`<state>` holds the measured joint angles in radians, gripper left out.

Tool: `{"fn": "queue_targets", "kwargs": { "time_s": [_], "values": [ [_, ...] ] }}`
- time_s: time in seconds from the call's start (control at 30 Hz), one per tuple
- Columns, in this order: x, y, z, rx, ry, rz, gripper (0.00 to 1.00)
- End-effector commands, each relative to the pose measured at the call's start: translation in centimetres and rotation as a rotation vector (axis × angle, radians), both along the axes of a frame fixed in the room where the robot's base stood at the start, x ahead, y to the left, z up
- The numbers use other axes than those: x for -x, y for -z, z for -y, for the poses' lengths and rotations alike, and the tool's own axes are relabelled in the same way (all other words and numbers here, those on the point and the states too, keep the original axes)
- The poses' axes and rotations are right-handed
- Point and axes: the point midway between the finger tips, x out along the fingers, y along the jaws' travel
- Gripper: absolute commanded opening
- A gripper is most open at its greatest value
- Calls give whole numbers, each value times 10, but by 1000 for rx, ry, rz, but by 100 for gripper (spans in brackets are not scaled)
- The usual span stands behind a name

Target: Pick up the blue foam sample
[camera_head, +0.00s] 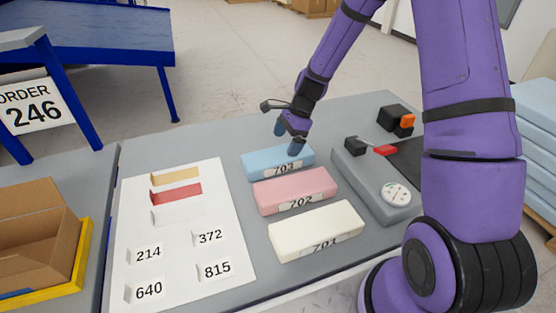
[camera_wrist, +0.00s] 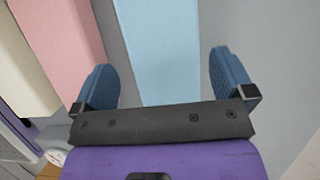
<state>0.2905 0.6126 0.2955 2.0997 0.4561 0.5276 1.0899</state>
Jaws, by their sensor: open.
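The blue foam sample (camera_head: 262,162) is a light blue block labelled 703. It lies on the grey table at the back of a row of three blocks. My gripper (camera_head: 288,139) is directly over it, fingers pointing down. In the wrist view the blue block (camera_wrist: 157,50) runs between the two blue fingers of my gripper (camera_wrist: 166,82). The fingers are apart, with a gap visible on each side of the block. How far the fingertips reach down beside the block is hard to tell.
A pink block (camera_head: 290,190) labelled 702 and a cream block (camera_head: 318,228) labelled 701 lie in front. A grey device with a dial (camera_head: 396,194) stands to the right. A white sheet (camera_head: 185,245) with numbered cards lies left. A cardboard box (camera_head: 32,232) is farther left.

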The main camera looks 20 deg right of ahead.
Motion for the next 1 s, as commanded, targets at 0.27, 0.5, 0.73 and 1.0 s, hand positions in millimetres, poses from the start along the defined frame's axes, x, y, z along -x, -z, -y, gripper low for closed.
{"fn": "queue_targets", "kwargs": {
  "time_s": [0.27,0.5,0.73,1.0],
  "values": [
    [0,19,-8,-1,-2,0,100],
    [0,47,-22,-1,-3,-2,100],
    [0,62,-28,0,-2,0,100],
    [-1,62,-28,0,-2,1,88]
  ]
}}
